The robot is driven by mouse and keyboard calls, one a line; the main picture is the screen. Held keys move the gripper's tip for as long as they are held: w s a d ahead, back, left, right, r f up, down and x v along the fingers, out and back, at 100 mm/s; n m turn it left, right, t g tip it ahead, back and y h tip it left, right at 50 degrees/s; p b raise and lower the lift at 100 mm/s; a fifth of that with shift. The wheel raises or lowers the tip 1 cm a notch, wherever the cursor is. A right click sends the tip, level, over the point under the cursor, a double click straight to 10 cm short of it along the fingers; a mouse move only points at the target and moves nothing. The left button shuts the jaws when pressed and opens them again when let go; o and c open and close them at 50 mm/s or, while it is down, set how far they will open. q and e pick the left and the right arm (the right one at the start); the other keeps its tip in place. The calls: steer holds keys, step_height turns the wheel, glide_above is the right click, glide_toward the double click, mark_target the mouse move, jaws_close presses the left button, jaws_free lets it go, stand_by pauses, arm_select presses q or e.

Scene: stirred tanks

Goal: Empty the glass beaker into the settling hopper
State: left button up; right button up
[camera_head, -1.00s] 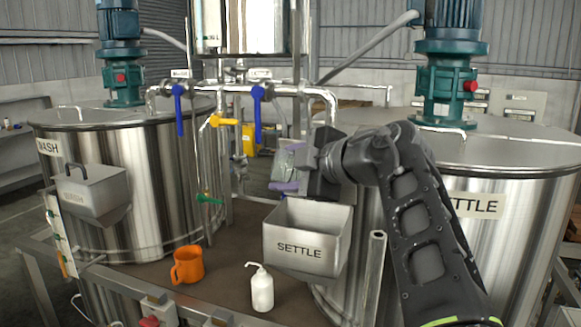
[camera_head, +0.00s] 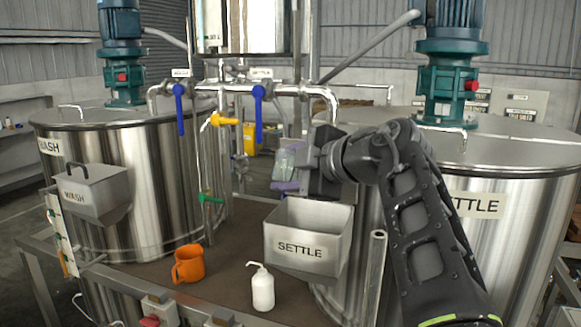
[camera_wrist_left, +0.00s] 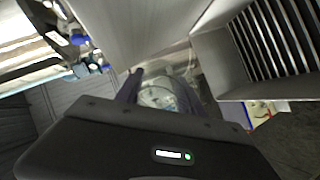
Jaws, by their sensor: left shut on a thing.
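The settling hopper (camera_head: 290,232) is a grey metal box labelled SETTLE, open at the top, on the front of the right tank. My left gripper (camera_head: 287,172), its arm reaching in from the lower right of the head view, is above the hopper's back left rim. It is shut on the clear glass beaker (camera_head: 284,160). The beaker also shows between dark fingers in the left wrist view (camera_wrist_left: 158,97). Its tilt and contents are hard to make out. My right gripper is not in view.
An orange mug (camera_head: 188,266) and a white wash bottle (camera_head: 262,290) stand on the brown deck in front of the hopper. A second hopper (camera_head: 95,195) hangs on the left tank. Pipes with blue-handled valves (camera_head: 259,105) run behind the gripper.

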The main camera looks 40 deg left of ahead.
arm_select(q)
steer(key=shift+s+a+f+n+t+h, duration=0.45)
steer(key=shift+s+a+n+h, duration=0.2)
steer(key=shift+s+n+h, duration=0.35)
steer(key=shift+w+d+f+t+h, duration=0.2)
steer(key=shift+w+d+f, duration=0.05)
steer(key=shift+w, duration=0.2)
steer(key=shift+w+d+f+t+h, duration=0.15)
steer(key=shift+w+d+f+h, duration=0.1)
steer(key=shift+w, duration=0.15)
steer(key=shift+s+n, duration=0.1)
steer(key=shift+n, duration=0.3)
